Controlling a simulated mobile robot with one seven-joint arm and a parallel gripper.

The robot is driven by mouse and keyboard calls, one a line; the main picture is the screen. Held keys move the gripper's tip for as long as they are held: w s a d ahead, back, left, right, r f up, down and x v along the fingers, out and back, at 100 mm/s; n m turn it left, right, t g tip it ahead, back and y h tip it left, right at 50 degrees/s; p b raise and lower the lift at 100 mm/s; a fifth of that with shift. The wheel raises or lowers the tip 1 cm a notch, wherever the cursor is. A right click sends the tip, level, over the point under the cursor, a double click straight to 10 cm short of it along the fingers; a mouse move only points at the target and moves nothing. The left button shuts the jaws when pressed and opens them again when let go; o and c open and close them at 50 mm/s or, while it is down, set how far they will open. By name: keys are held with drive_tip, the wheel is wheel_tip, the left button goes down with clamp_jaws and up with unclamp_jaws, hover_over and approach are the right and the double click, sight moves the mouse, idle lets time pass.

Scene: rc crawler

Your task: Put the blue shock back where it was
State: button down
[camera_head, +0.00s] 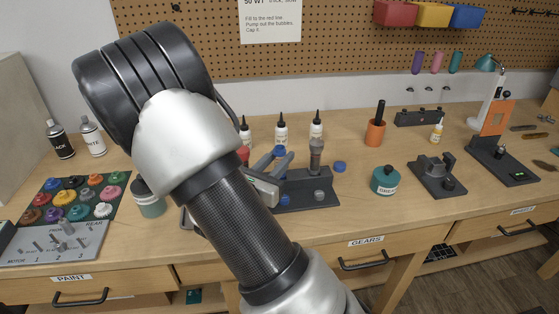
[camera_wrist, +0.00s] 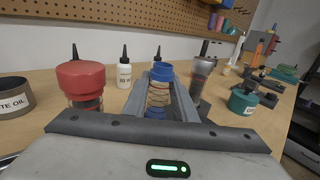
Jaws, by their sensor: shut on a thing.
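The blue shock (camera_wrist: 158,95) has a blue cap and a pale spring body and stands about upright between the two fingers of my gripper (camera_wrist: 160,92) in the wrist view. My gripper is shut on it. In the head view, my gripper (camera_head: 270,163) is at the left part of a dark stand (camera_head: 310,201), with the blue cap (camera_head: 280,151) showing between the fingers. The shock's lower end is hidden, so I cannot tell whether it touches the stand. A red-capped shock (camera_wrist: 82,85) is left of my gripper, and a grey shock (camera_wrist: 203,72) is right of it.
Several dark-tipped bottles (camera_head: 281,131) stand behind the stand. Another jar (camera_head: 150,203) and paint pots (camera_head: 77,198) are left. Bench in front of the teal jar is clear.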

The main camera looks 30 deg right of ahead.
drive_tip(key=shift+f, duration=0.15)
drive_tip(key=c, duration=1.5)
unclamp_jaws()
drive_tip(key=shift+o, duration=0.2)
